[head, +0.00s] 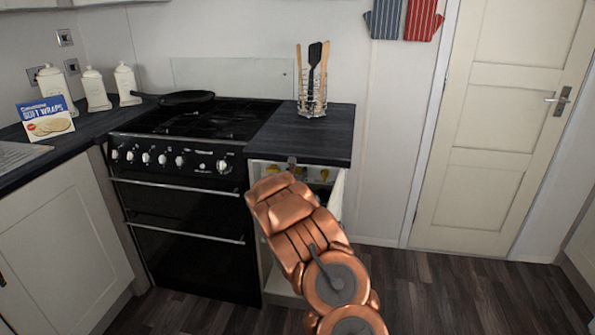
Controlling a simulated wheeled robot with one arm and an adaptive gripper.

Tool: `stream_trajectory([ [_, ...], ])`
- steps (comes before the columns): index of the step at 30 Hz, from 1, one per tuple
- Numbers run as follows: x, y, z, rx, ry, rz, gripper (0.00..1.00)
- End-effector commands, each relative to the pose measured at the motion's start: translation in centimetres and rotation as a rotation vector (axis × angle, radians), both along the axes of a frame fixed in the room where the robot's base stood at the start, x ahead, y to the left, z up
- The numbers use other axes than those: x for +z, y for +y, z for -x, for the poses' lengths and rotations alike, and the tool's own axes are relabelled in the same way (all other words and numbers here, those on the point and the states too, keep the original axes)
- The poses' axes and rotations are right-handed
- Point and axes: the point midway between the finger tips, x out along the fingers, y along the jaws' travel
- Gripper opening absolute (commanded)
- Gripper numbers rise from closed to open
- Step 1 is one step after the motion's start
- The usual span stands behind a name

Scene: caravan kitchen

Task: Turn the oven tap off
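The black oven (185,230) stands at the middle left with a row of white knobs (146,158) on its front. To its right, a white cupboard (258,168) under the dark worktop is open. Small yellow tap handles (325,174) show inside near its top, partly hidden by my arm. I cannot tell which one is the oven tap or how it is turned. My copper arm reaches to the cupboard opening. A small grey part of my gripper (291,162) shows at its end, just below the worktop edge. The fingers are mostly hidden, so contact is unclear.
The open cupboard door (337,196) stands to the right of my arm. A utensil rack (312,95) is on the worktop above, and a black pan (180,97) sits on the hob. The dark floor (450,290) at the right is clear.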

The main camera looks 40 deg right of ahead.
Motion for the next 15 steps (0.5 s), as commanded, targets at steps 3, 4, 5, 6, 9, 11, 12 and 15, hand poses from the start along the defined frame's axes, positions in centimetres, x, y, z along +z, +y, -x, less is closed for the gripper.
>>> stream_trajectory([
  [3, 0.00, 0.02, -0.01, 0.000, 0.000, 0.000, 0.36],
  [4, 0.02, 0.03, -0.01, 0.000, 0.000, 0.000, 0.33],
  [5, 0.01, 0.04, -0.02, 0.001, 0.000, 0.000, 0.30],
  [6, 0.01, 0.04, -0.02, 0.001, 0.000, 0.000, 0.26],
  [9, 0.00, 0.05, -0.02, 0.001, 0.000, 0.000, 0.16],
  [11, 0.00, 0.05, -0.02, 0.001, 0.000, 0.000, 0.09],
  [12, -0.02, 0.05, -0.02, 0.001, 0.001, -0.001, 0.05],
  [15, -0.10, 0.06, -0.01, 0.001, 0.001, -0.002, 0.00],
])
